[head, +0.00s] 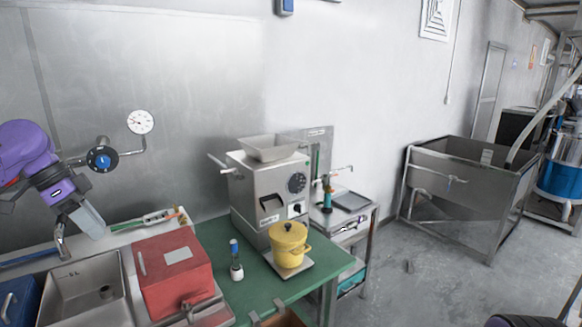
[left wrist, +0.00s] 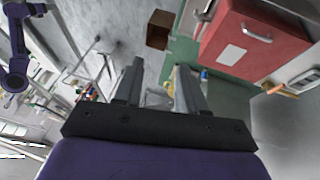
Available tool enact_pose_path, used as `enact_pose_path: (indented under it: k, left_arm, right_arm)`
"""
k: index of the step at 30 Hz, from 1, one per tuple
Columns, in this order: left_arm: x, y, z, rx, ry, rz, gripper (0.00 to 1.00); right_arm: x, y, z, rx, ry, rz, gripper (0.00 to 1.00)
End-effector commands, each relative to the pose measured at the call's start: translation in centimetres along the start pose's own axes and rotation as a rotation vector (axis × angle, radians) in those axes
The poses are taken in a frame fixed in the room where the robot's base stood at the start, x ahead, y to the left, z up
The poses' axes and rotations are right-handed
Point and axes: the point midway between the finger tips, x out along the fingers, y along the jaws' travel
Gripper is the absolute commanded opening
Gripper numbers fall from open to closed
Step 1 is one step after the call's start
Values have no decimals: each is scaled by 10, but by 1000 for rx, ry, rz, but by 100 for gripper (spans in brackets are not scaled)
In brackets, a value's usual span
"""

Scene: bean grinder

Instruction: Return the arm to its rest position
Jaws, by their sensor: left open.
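My left arm comes in from the left in the head view, and my left gripper (head: 77,224) hangs over the sink side, left of the red box. Its two fingers are apart with nothing between them. In the left wrist view the gripper (left wrist: 157,88) also shows spread fingers and an empty gap. The grey bean grinder (head: 268,190) with its hopper stands on the green table, well to the right of the gripper. A yellow lidded pot (head: 289,243) stands in front of the grinder. My right gripper cannot be made out.
The red box (head: 174,272) stands beside the metal sink (head: 88,290), close to my left gripper. A small bottle (head: 236,262) stands on the green table (head: 232,290). A pressure gauge (head: 140,122) and valve project from the wall beside my arm. A steel bin (head: 452,200) stands at right.

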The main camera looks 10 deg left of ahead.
Motion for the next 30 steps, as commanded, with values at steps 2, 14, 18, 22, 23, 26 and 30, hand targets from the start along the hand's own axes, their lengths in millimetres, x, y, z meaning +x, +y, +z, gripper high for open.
enact_pose_path:
  k: [2,14,18,22,23,26,30]
  left_arm:
    - [0,-1,-10,-37,55,-6,40]
    - [4,-6,-81,-251,388,-13,40]
    - [14,-5,-119,-358,527,-4,40]
    - [48,-4,-160,-505,658,8,40]
    - [62,-5,-169,-552,687,10,40]
    - [128,-6,-191,-729,767,3,40]
    - [236,-6,-181,-974,820,-60,40]
  right_arm:
    - [0,0,0,0,0,0,38]
    - [0,0,0,0,1,0,38]
    - [0,0,0,0,0,0,38]
    - [4,0,2,0,0,0,38]
    - [6,-1,2,0,0,0,38]
    - [14,-1,6,0,0,0,38]
    - [26,-2,11,0,0,0,38]
